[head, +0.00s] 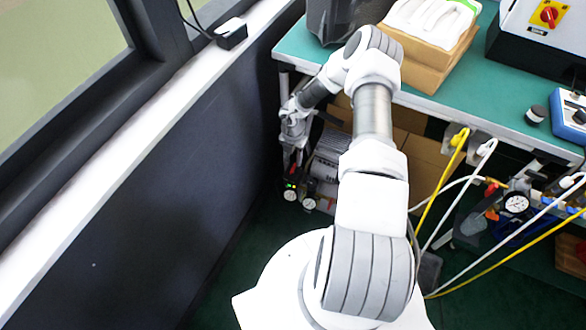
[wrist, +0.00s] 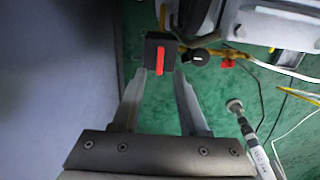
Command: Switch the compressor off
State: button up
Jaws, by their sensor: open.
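In the wrist view a black switch box (wrist: 152,48) carries a red switch (wrist: 160,62), long and upright in the picture. My gripper (wrist: 161,76) is open, its two fingers pointing at the box, with the red switch between the fingertips. I cannot tell whether the fingers touch the box. In the head view my gripper (head: 292,160) reaches down under the bench's left end, beside the grey ribbed compressor (head: 328,162). Part of the compressor is hidden by my arm. A small green light and round gauges (head: 290,195) show just below the gripper.
A dark wall (head: 170,200) stands close on the left. The green bench top (head: 455,100) overhangs on the right. A brass fitting with a black round part (wrist: 199,58) sits right of the switch box. Hoses (head: 490,265) cross the floor at right.

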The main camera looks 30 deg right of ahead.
aim_at(293, 168)
notch_tip(293, 168, down, 5)
jog(key=shift+f+b, duration=0.1)
jog(key=shift+b, duration=0.45)
grip_shut()
